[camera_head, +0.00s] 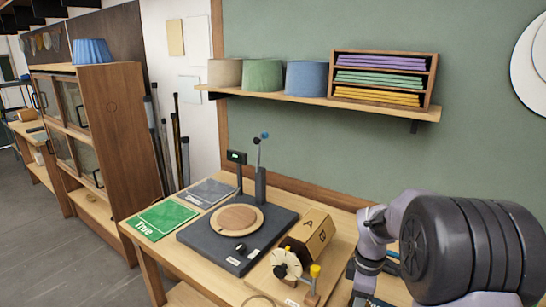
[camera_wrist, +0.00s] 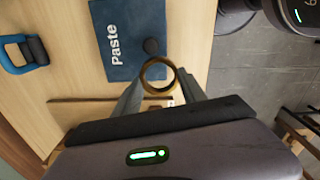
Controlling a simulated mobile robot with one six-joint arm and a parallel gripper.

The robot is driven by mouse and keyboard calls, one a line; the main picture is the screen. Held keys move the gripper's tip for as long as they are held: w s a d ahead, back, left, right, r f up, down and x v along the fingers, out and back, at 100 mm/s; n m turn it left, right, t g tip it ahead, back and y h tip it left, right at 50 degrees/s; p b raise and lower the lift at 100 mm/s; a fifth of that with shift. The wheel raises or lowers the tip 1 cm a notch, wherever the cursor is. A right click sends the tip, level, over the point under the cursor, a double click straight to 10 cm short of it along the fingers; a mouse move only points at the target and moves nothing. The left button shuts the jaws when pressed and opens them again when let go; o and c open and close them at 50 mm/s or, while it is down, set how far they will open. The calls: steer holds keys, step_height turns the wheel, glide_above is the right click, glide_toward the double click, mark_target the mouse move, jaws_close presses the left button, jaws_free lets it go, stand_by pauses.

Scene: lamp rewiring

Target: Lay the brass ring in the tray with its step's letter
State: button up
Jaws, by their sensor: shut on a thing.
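In the wrist view, my gripper (camera_wrist: 160,80) is shut on the brass ring (camera_wrist: 157,60), which sits between the two fingertips. The ring's open middle faces the camera. Below it are the light wooden table and the near edge of a dark blue mat marked "Paste" (camera_wrist: 125,62). In the head view, my arm's links hide the gripper and the held ring. A wooden box marked A and B (camera_head: 312,232) stands on the workbench, left of my arm. I cannot make out a lettered tray for certain in either view.
A blue-handled thing (camera_wrist: 22,54) is at the left. A turntable (camera_head: 237,218), a green "True" mat (camera_head: 161,219) and a grey mat (camera_head: 207,193) occupy the bench. A shelf (camera_head: 310,97) runs above it.

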steer(key=shift+w+a+f+m, duration=0.2)
steer(key=shift+f+m, duration=0.25)
steer(key=shift+m, duration=0.35)
steer(key=shift+s+a+f+m, duration=0.15)
steer(key=shift+a+f+m, duration=0.15)
steer(key=shift+m, duration=0.5)
steer(key=s+a+f+m+b, duration=0.1)
steer(key=s+a+m, duration=0.1)
steer(key=m, duration=0.1)
steer(key=s+a+f+m+b, duration=0.1)
steer(key=s+a+f+m, duration=0.1)
steer(key=m, duration=0.1)
steer(key=s+a+f+m+b, duration=0.1)
steer(key=s+a+f+m, duration=0.1)
steer(key=m, duration=0.2)
steer(key=shift+s+f+b, duration=0.2)
steer(key=shift+s+b, duration=0.15)
steer(key=shift+s, duration=0.05)
steer(key=shift+r, duration=0.1)
